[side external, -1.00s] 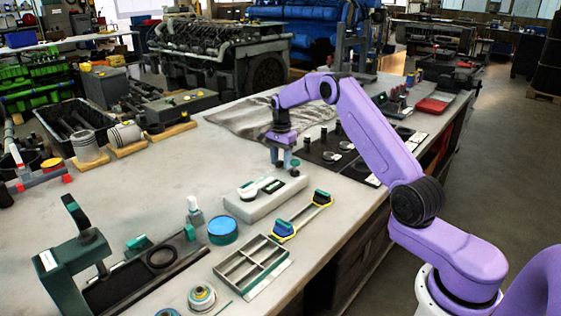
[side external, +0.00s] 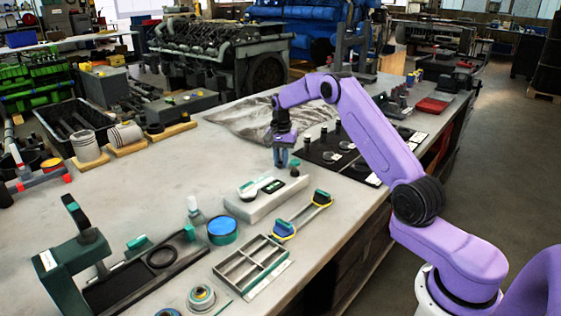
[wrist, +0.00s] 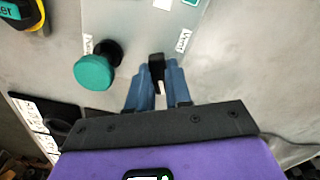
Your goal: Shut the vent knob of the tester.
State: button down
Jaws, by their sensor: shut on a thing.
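In the wrist view my blue fingers (wrist: 160,82) are shut on a small black vent knob (wrist: 156,63) at the edge of the tester's pale plate (wrist: 130,22). The fingers hide part of the knob. A larger teal knob (wrist: 94,73) on a black stem stands just left of the fingers, apart from them.
A teal-and-yellow tool (side external: 302,214) and a divided grey tray (side external: 251,263) lie nearer the camera. A blue-topped round tin (side external: 222,230) is left of them. A black board with fittings (side external: 350,160) lies right of my gripper. The bench's left middle is clear.

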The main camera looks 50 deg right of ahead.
jog(key=n, duration=0.4)
jog(key=shift+n, duration=0.3)
dwell(0.4)
